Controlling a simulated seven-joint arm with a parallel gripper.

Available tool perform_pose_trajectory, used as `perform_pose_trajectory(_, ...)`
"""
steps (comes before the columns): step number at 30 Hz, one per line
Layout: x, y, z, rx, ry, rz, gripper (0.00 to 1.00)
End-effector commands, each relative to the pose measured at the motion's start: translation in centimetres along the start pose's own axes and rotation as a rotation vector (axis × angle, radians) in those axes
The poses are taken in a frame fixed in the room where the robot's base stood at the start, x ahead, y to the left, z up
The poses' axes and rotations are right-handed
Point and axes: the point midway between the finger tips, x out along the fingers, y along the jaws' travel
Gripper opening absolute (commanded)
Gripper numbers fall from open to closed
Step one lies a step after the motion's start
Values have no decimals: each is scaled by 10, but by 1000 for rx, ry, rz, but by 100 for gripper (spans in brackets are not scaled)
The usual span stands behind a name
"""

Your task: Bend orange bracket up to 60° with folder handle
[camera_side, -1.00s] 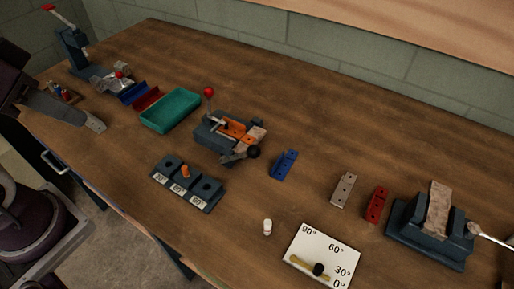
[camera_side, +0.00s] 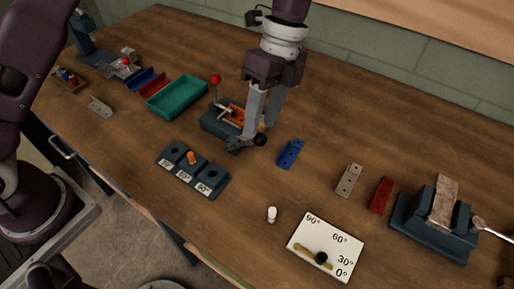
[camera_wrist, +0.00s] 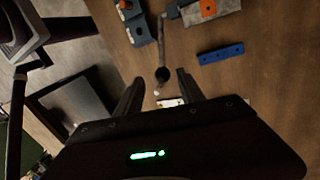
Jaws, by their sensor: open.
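The folder (camera_side: 214,124) stands mid-bench in the side view, with the orange bracket (camera_side: 232,116) lying in it. The bracket also shows at the top of the wrist view (camera_wrist: 207,8). The folder handle is a grey bar (camera_wrist: 162,42) ending in a black knob (camera_wrist: 162,74); the knob shows in the side view too (camera_side: 260,140). My gripper (camera_side: 261,130) is open and points down over the handle end. In the wrist view the knob appears between the fingertips of my gripper (camera_wrist: 157,84), with gaps on both sides. Part of the folder is hidden behind my fingers.
An angle block (camera_side: 186,181) has an orange peg (camera_side: 192,157) in its middle hole. A blue bracket (camera_side: 290,153), a grey bracket (camera_side: 349,180) and a red bracket (camera_side: 380,195) lie to the right. An angle board (camera_side: 325,247) is in front; a teal tray (camera_side: 177,97) is behind left.

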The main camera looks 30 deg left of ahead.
Motion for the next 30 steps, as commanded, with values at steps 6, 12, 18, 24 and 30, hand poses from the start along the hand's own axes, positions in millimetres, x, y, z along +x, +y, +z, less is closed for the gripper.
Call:
perform_pose_trajectory(6,32,-3,-5,41,-4,24,46)
perform_pose_trajectory(12,68,-3,-4,38,-3,22,46)
perform_pose_trajectory(18,79,-3,-4,36,-2,18,46)
perform_pose_trajectory(24,79,-3,-4,36,-2,17,38)
perform_pose_trajectory(30,79,-3,-4,35,-2,17,0)
